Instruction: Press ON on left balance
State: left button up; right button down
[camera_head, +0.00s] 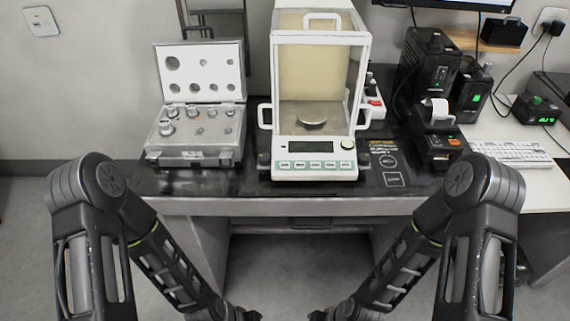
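One balance (313,172) shows, on the dark table in the middle of the view. It has a glass draft shield with a beige back and a round metal pan (311,116) inside. Its front panel carries a dark display (310,147) with no readable digits and a row of small buttons (314,165). The button labels are too small to read. My two forearms reach down and inward to the bottom edge, in front of and below the table. Both grippers are cut off below the frame, well away from the balance.
An open weight case (197,155) stands left of the balance. A printer (437,140) and black boxes (428,66) stand to the right, with cables. A keyboard (511,154) lies on the white table (545,184). The dark table's front edge (300,204) lies between my arms and the balance.

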pick_arm(q)
jog(key=shift+c, duration=0.2)
grip_shut()
dwell(1.4)
